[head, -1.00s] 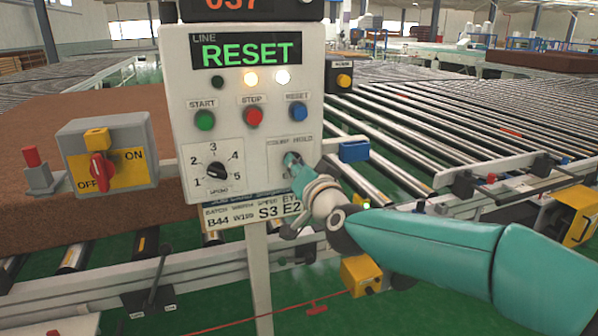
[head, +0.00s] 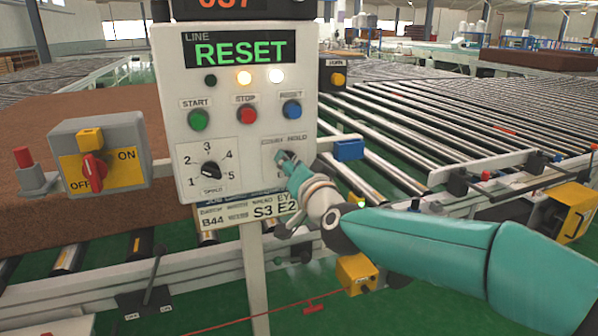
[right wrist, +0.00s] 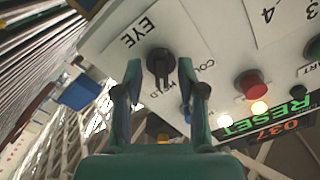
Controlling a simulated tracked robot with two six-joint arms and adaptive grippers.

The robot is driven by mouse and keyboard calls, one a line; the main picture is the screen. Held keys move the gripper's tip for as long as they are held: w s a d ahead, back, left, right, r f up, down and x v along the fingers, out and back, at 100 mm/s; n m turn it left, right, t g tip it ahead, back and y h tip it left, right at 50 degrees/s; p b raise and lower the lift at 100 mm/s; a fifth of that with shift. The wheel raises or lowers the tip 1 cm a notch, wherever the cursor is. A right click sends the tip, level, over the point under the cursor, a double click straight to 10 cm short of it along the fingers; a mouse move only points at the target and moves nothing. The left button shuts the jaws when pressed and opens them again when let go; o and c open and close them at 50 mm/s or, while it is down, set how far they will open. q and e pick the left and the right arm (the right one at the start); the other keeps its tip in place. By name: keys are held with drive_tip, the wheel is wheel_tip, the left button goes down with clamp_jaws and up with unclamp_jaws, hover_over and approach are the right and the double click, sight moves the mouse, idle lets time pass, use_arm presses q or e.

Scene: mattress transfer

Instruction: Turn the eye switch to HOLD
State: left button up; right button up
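The eye switch (right wrist: 161,66) is a black knob on the white panel, beside the EYE label, with COUNT and HOLD printed on its other side. My right gripper (right wrist: 160,70) is open, with one finger on each side of the knob; small gaps seem to show between fingers and knob. Its exact pointing direction is hard to tell. The control panel (head: 240,140) displays RESET in green. My left gripper is not in view.
Green START (head: 197,120), red STOP (head: 246,115) and blue RESET (head: 291,109) buttons sit above. A speed dial (head: 210,171) is left of my gripper. A red OFF/ON switch (head: 93,168) is further left. A blue block (head: 348,150) juts out at right.

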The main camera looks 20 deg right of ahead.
drive_tip(key=s, duration=1.2)
drive_tip(key=shift+d, duration=0.2)
drive_tip(key=shift+w+d+f, duration=0.1)
